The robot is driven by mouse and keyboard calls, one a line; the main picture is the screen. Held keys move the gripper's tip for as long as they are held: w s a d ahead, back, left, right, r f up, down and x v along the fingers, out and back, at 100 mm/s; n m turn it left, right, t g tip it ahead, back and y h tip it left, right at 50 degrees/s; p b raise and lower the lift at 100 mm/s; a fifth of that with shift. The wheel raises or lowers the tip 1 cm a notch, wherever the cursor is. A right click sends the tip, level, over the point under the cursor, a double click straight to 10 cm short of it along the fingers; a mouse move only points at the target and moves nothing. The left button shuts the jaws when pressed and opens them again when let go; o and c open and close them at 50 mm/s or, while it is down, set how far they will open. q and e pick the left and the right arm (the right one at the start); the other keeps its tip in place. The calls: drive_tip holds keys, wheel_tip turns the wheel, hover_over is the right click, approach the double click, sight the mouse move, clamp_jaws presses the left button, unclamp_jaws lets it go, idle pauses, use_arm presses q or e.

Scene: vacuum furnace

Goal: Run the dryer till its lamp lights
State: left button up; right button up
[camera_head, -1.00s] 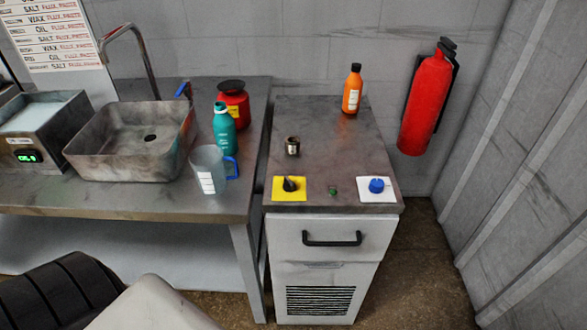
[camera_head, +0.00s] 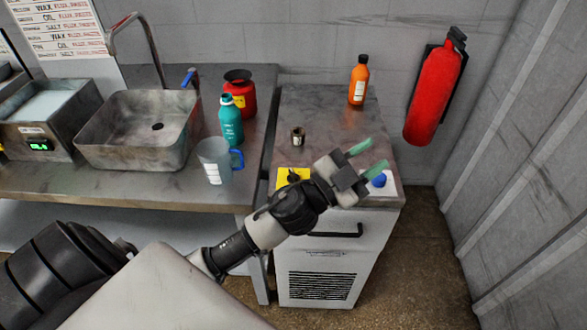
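A grey cabinet (camera_head: 372,238) with a drawer handle and a vent grille stands right of the bench; I cannot tell from any label that it is the dryer. On its top front edge are a black knob on a yellow plate (camera_head: 283,184) and a blue knob (camera_head: 379,180) on a white plate. The small green lamp-like button between them is hidden behind my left gripper (camera_head: 369,159). That gripper is open and empty, its two green-tipped fingers apart over the cabinet top beside the blue knob. Its arm partly covers the yellow plate. My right gripper is not in view.
A small dark pot (camera_head: 298,136) and an orange bottle (camera_head: 359,82) stand on the cabinet. On the bench are a sink (camera_head: 100,150), a grey jug (camera_head: 212,165), a teal bottle (camera_head: 231,125), a red container (camera_head: 246,105) and a box with a lit green display (camera_head: 40,146). A fire extinguisher (camera_head: 433,97) hangs right.

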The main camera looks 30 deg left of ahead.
use_arm(q)
drive_tip(key=d+m+g+h, duration=0.5)
drive_tip(key=m+g+h, duration=0.25)
drive_tip(key=m, duration=0.25)
drive_tip(key=g+y, duration=1.2)
drive_tip(key=y, duration=0.6)
approach(293, 173)
drive_tip(key=shift+m, duration=0.3)
drive_tip(key=f+p, duration=0.1)
drive_tip(key=f, duration=0.8)
drive_tip(key=shift+w+f+p, duration=0.15)
drive_tip(key=shift+w+p, duration=0.1)
drive_tip(key=shift+p, duration=0.1)
drive_tip(key=shift+c, duration=0.3)
clamp_jaws()
